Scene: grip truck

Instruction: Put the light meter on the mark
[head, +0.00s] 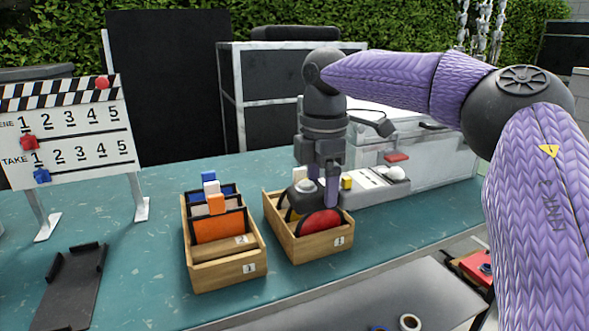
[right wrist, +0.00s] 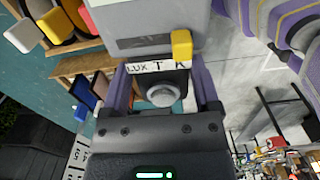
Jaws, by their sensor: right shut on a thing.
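A white strip lettered "LUX" shows between the fingers just beyond the dome. In the head view the gripper largely hides the meter, and I cannot tell how far it is from the box. I cannot make out the mark for certain. My left gripper is not in view.
The wooden box marked 1 (head: 312,251) holds round filters, one red (head: 320,223). The box marked 2 (head: 228,274) holds tabbed cards. A black tray (head: 72,290) and a slate (head: 70,140) stand left. A grey case (head: 440,155) is at right.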

